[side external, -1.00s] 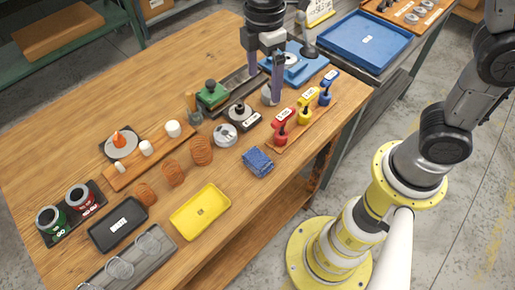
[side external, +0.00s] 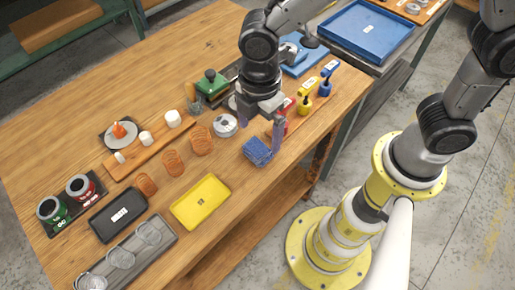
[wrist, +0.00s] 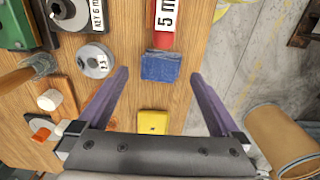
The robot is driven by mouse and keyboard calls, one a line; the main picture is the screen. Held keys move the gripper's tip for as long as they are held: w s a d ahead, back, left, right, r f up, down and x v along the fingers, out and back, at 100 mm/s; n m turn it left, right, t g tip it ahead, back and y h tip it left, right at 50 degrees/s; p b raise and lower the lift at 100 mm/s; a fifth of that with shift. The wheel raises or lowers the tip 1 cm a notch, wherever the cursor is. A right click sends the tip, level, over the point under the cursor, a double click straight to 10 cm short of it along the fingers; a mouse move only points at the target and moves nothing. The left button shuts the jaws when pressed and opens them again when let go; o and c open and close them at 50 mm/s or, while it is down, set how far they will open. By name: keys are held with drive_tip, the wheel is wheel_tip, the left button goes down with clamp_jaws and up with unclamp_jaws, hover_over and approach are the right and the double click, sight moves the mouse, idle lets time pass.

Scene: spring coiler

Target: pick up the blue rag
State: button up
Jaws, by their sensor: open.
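The blue rag (side external: 257,151) is a small folded square lying on the wooden table near its front edge. In the wrist view the rag (wrist: 161,67) lies between the two fingers, a little beyond their tips. My gripper (side external: 260,137) is open and empty, pointing down just above the rag in the side view. Its purple fingers also show spread wide in the wrist view (wrist: 158,75). One finger hides a little of the area beside the rag, and I cannot tell how high the fingertips are above it.
A yellow tray (side external: 200,202) lies left of the rag. The table edge and open floor are in front.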

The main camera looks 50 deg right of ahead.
sight(258, 148)
drive_tip(key=shift+s+a+f, duration=0.1)
drive_tip(key=shift+a+f, duration=0.1)
drive_tip(key=shift+f, duration=1.15)
drive_tip(key=shift+a+f, duration=0.15)
drive_tip(key=shift+f, duration=1.15)
drive_tip(key=c, duration=1.4)
drive_tip(key=shift+r, duration=0.15)
drive_tip(key=shift+r, duration=0.55)
drive_tip(key=s+d+r, duration=0.4)
drive_tip(key=s+r, duration=0.1)
drive_tip(key=r, duration=0.3)
drive_tip(key=s+d+r, duration=0.4)
drive_tip(key=s+r, duration=0.2)
drive_tip(key=r, duration=0.1)
drive_tip(key=shift+d+r, duration=0.35)
